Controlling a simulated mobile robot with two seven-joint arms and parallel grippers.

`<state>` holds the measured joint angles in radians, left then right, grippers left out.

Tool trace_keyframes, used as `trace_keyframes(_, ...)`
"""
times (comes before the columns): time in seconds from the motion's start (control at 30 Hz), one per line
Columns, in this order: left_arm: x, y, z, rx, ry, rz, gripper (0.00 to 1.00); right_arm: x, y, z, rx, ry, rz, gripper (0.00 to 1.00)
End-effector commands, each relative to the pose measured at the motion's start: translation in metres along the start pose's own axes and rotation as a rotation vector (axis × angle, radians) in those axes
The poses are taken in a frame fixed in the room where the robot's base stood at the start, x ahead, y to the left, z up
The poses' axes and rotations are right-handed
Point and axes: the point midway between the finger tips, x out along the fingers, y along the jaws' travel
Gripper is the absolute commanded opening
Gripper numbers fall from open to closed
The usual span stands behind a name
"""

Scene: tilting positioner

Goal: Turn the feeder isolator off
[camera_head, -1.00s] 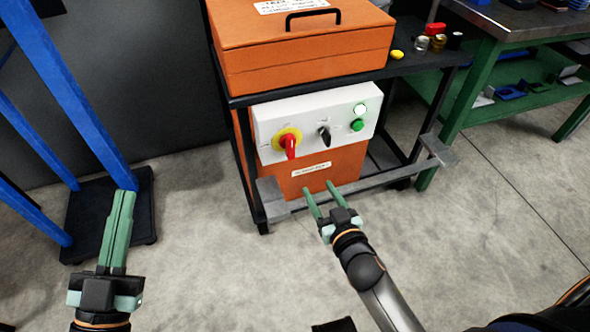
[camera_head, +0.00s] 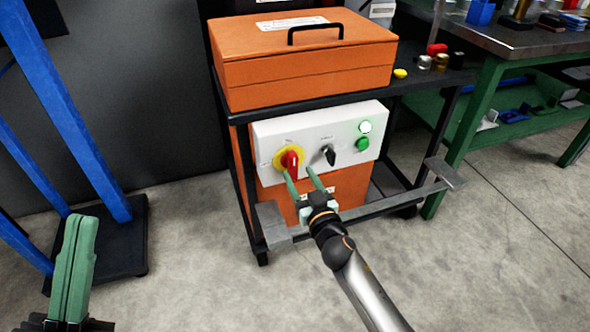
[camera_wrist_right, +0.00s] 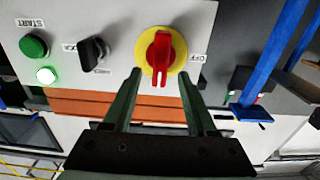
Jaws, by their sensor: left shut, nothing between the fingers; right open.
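The feeder isolator is a red rotary handle (camera_head: 290,161) on a yellow disc, on the left of a white control panel (camera_head: 345,138). In the right wrist view the red handle (camera_wrist_right: 160,57) stands beyond the fingertips, between them in the picture, with an OFF label beside the disc. My right gripper (camera_head: 301,174) is open, its two green fingers pointing up at the panel just below the handle. I cannot tell whether the fingers touch anything. My left gripper (camera_head: 76,255) is shut and empty at the lower left, away from the panel.
A black selector switch (camera_head: 328,154), a lit white lamp (camera_head: 365,127) and a green button (camera_head: 362,144) share the panel. An orange toolbox (camera_head: 305,60) sits on the cart above. A grey bar (camera_head: 375,210) crosses low in front. A blue frame (camera_head: 70,120) stands left.

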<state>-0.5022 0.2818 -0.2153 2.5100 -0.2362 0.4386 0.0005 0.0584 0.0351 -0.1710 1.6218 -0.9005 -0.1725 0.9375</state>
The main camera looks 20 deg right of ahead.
Motion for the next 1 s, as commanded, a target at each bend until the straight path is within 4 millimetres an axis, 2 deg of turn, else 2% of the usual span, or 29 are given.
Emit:
trace_keyframes(0.1, -0.003, 0.002, 0.003, -0.006, -0.001, 0.001, 0.0, 0.018, 0.0, 0.001, -0.003, 0.001, 0.0, 0.57)
trace_keyframes(0.3, -0.005, 0.003, 0.005, -0.011, -0.003, 0.0, 0.0, 0.035, 0.0, 0.001, -0.001, -0.001, 0.0, 0.57)
trace_keyframes(0.67, -0.005, 0.004, 0.006, -0.014, -0.003, 0.001, 0.0, 0.039, 0.0, 0.0, 0.0, -0.001, 0.0, 0.57)
trace_keyframes(1.0, -0.005, 0.004, 0.005, -0.013, -0.001, 0.002, 0.0, 0.039, 0.0, 0.0, 0.0, -0.001, 0.0, 0.2)
